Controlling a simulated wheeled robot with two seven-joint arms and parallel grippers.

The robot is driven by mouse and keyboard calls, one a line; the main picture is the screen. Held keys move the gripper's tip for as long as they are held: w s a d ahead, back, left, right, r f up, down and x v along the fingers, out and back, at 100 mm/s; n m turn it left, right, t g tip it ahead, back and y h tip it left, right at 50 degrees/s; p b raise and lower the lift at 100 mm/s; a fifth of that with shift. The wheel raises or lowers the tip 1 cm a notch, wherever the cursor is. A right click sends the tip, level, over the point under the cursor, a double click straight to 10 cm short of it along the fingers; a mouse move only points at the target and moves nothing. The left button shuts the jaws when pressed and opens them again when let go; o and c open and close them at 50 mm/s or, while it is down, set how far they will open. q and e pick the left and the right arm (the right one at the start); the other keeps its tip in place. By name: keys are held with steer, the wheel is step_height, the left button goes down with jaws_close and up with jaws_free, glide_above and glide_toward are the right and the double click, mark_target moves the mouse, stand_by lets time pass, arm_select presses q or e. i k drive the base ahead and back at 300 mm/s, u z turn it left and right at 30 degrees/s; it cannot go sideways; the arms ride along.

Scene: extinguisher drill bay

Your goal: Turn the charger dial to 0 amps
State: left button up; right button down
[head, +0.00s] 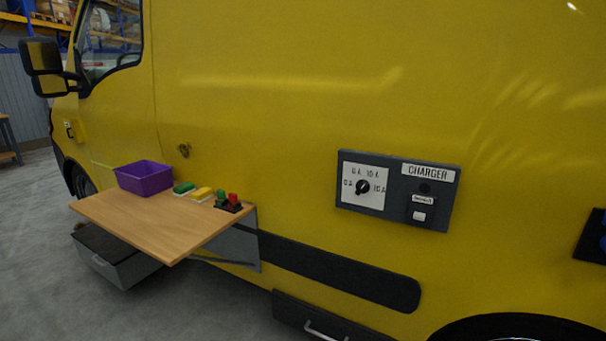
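The charger panel (396,228) is a dark grey plate on the side of the yellow van, with a white label reading CHARGER (428,172). On its left half is a white dial plate (375,203) with a small black round dial knob (362,187). Amp marks run around the knob from the left, over the top, to the right; the left one looks like 0 A and the others are too small to read surely. I cannot tell which mark the knob points at. Neither of my grippers shows in the head view.
Right of the dial are a dark round spot and a white switch (419,216). A wooden fold-out shelf (150,228) at the left holds a purple bin (144,178), green and yellow blocks, and a dark holder with green and red pieces. The space before the panel looks clear.

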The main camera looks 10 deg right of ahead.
mark_target(362, 187)
steer(key=z, duration=0.45)
steer(key=k, duration=0.55)
steer(key=z, duration=1.15)
steer(key=i, duration=1.5)
steer(key=u, duration=0.4)
